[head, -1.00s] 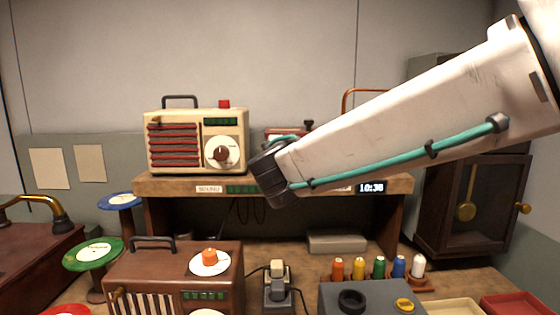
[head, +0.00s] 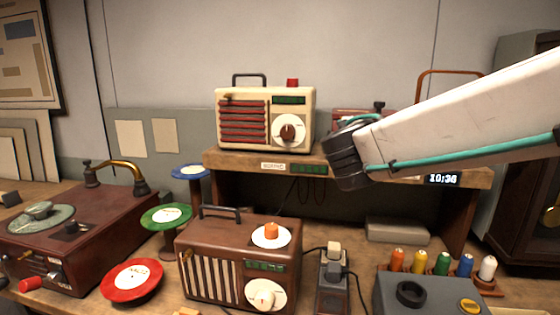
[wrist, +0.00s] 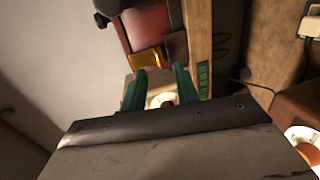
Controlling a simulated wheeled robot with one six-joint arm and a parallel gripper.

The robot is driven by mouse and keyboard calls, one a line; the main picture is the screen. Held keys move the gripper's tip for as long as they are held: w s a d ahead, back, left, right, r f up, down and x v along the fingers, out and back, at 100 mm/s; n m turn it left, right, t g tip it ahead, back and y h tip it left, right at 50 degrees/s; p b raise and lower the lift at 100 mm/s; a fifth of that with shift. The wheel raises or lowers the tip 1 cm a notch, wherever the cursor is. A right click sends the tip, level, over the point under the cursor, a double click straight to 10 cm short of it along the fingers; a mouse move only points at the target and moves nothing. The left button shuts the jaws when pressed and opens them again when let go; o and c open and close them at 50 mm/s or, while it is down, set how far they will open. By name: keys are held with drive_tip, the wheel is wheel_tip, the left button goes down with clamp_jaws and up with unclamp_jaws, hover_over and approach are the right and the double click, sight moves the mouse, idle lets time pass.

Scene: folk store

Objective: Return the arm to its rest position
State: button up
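My arm (head: 470,115) reaches in from the right in the head view. Its dark wrist joint (head: 345,156) is in front of the shelf, right of the cream radio (head: 242,122). My fingers are hidden in that view. In the wrist view my gripper (wrist: 160,74) shows two teal fingers set apart. I see nothing held between them. A pale face with a white dial (wrist: 160,100) shows in the gap, seemingly the cream radio's dial farther off.
The wooden shelf (head: 225,160) runs behind my arm. Below it stand a brown radio (head: 235,232), a dark adapter (head: 333,282), several coloured spools (head: 443,263) and a grey box (head: 440,298). A turntable (head: 115,215) and record stands (head: 165,216) are left. A clock cabinet (head: 535,190) is right.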

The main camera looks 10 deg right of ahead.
drive_tip(key=s+d+f+m+g+h, duration=0.1)
drive_tip(key=s+d+f+m+g, duration=0.35)
drive_tip(key=s, duration=0.35)
drive_tip(key=s+d+f+m+g+h, duration=0.1)
drive_tip(key=s+d+f+m+g, duration=0.35)
drive_tip(key=s+f, duration=0.2)
drive_tip(key=s+a+f+m+g+y, duration=0.2)
drive_tip(key=s+y, duration=0.1)
drive_tip(key=s, duration=0.5)
drive_tip(key=s+a+f+m+g+y, duration=0.2)
drive_tip(key=s+m+y, duration=0.1)
drive_tip(key=s, duration=0.5)
drive_tip(key=shift+s+a+y, duration=0.15)
drive_tip(key=shift+a+y, duration=0.25)
drive_tip(key=shift+y, duration=0.4)
